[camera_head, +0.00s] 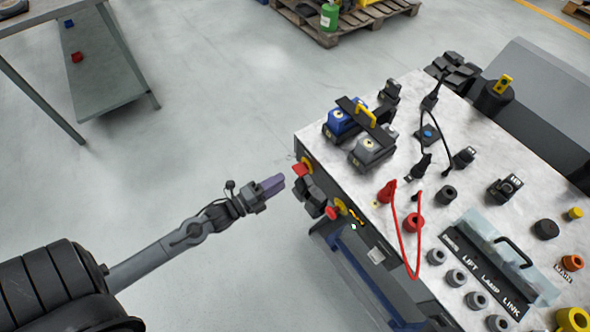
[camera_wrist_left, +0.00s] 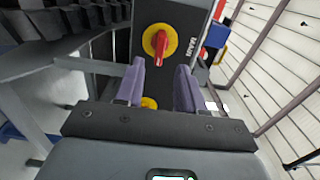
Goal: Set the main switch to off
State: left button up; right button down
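The main switch (camera_wrist_left: 160,42) shows in the left wrist view as a red handle on a round yellow plate, on a dark panel with the label MAIN beside it. The handle lies slanted, its lower end towards my fingers. My left gripper (camera_head: 272,185) has two purple fingers that stand apart in the wrist view (camera_wrist_left: 160,70), with nothing held between them. The switch lies just beyond the fingertips; I see no contact. In the head view the gripper is beside the carrier's end face, close to two red-and-yellow fittings (camera_head: 303,167); which is the main switch is unclear there. My right gripper is not in view.
The carrier's pale top (camera_head: 420,180) holds plugs, sockets, a red cable (camera_head: 404,240) and a black-handled LIFT LAMP LINK plate (camera_head: 490,268). Dark blocky parts (camera_head: 315,195) sit between the two fittings. A grey table (camera_head: 90,70) stands upper left; the floor between is clear.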

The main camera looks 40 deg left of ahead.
aim_at(298, 170)
pick_arm(q)
jog(key=b+x, duration=0.1)
jog(key=x, duration=0.7)
jog(key=shift+b, duration=0.35)
grip_shut()
